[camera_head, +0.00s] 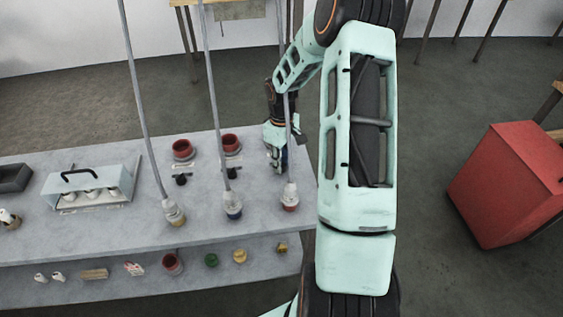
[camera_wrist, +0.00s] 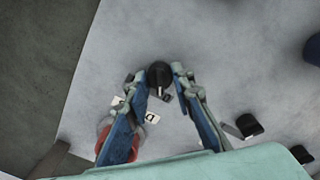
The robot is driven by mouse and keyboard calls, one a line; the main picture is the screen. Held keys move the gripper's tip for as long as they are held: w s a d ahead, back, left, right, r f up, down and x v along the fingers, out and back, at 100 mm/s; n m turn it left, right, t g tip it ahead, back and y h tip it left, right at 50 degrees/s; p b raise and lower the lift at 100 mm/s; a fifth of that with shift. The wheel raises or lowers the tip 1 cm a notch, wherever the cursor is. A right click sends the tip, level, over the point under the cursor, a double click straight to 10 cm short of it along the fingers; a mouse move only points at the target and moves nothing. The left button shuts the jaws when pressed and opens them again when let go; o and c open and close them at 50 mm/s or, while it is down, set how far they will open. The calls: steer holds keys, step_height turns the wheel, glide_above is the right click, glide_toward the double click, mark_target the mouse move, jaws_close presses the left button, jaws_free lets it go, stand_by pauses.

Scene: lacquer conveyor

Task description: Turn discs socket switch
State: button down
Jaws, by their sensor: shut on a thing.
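A black rotary switch knob (camera_wrist: 159,73) with a white pointer line sits on the grey bench between my fingertips in the wrist view. My gripper (camera_wrist: 159,80) is shut on it from above, one finger on either side. In the head view my gripper (camera_head: 277,158) is at the bench's right end and hides this knob. Two more black knobs, a left one (camera_head: 181,180) and a middle one (camera_head: 231,172), stand in front of two red-topped round holders (camera_head: 183,149) (camera_head: 231,144). In the wrist view a red round thing (camera_wrist: 112,146) is partly hidden by my left finger.
Three corded pieces, left (camera_head: 174,213), middle (camera_head: 233,208) and right (camera_head: 290,197), stand along the bench front with cords rising. A handled pale box (camera_head: 88,185) is at left. Several small items lie on the lower shelf (camera_head: 125,286). A red cabinet (camera_head: 508,185) stands right, across open floor.

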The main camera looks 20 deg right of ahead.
steer(key=c, duration=1.7)
jaws_free()
steer(key=shift+o, duration=0.2)
steer(key=shift+r, duration=0.1)
step_height(320, 180, up, 12)
steer(key=shift+w, duration=0.1)
